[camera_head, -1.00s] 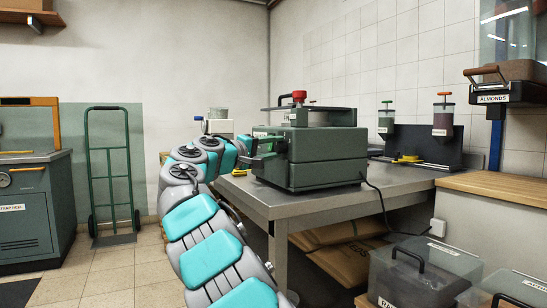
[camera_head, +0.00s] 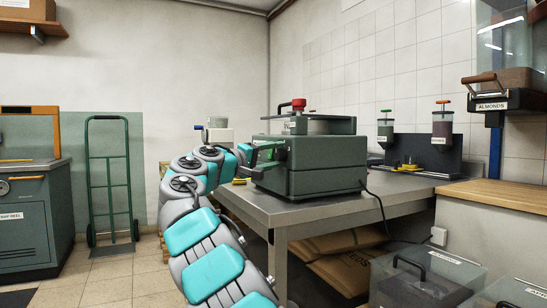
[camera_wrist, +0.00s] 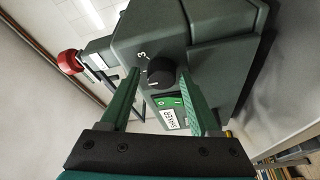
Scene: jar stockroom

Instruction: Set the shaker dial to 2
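The shaker is a dark green box-shaped machine (camera_head: 325,166) on a metal table, with a "SHAKER" label (camera_wrist: 173,119) beside a green panel in the wrist view. Its dial is a round black knob (camera_wrist: 162,73) on the near face. A numeral "3" shows by the dial; the other marks and the pointer's setting are unclear. My gripper (camera_wrist: 160,79) is open, one green finger on each side of the dial. I cannot tell whether the fingers touch it. In the head view, my gripper (camera_head: 268,151) reaches the machine's left side and partly hides it.
A red knob (camera_head: 298,104) stands on top of the shaker. The metal table (camera_head: 310,205) has a dispenser rack (camera_head: 437,158) at the back right. A cable hangs from the table's right side. A green hand truck (camera_head: 108,180) stands by the left wall.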

